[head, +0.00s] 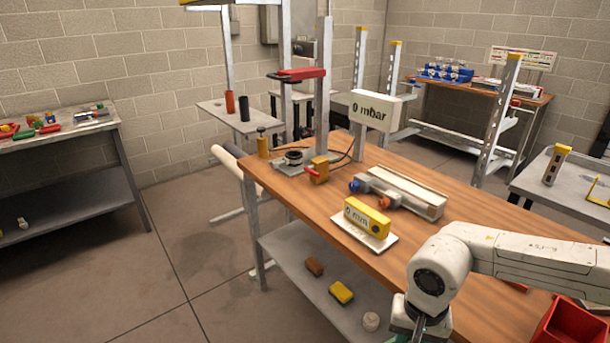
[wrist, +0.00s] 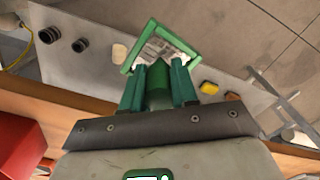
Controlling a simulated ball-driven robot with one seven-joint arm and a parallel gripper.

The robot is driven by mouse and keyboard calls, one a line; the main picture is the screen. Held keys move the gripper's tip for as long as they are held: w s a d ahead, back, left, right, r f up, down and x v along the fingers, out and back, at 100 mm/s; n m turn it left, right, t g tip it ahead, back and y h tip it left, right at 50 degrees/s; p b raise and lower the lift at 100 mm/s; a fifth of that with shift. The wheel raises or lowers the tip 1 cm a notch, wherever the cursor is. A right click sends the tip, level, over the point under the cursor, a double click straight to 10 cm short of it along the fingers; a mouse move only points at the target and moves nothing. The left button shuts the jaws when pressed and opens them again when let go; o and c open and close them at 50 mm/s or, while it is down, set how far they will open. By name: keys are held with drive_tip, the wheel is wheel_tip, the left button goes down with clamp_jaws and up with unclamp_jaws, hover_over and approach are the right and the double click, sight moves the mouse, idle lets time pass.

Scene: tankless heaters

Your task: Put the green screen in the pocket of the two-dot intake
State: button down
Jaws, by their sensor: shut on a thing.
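My gripper (wrist: 159,72) is shut on the green screen (wrist: 188,47), seen in the wrist view. The screen is a square green frame with a pale mesh-like middle, and a green grip sits between my teal fingers. It is held out over the grey lower shelf, tilted in the picture. In the head view my wrist is at the bottom edge, and the fingers and screen are cut off. I cannot pick out the two-dot intake in either view; no dot marks are readable.
A red bin (head: 570,325) is at lower right. The lower shelf (head: 290,255) holds a yellow sponge (head: 341,292). Dark round fittings (wrist: 80,45) show in the wrist view.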

drive_tip(key=shift+f, duration=0.35)
drive_tip(key=s+f+n, duration=0.3)
drive_tip(key=s+f, duration=0.3)
drive_tip(key=f, duration=0.7)
drive_tip(key=shift+s+f+n, duration=0.2)
drive_tip(key=shift+f+n, duration=0.15)
drive_tip(key=shift+n, duration=0.05)
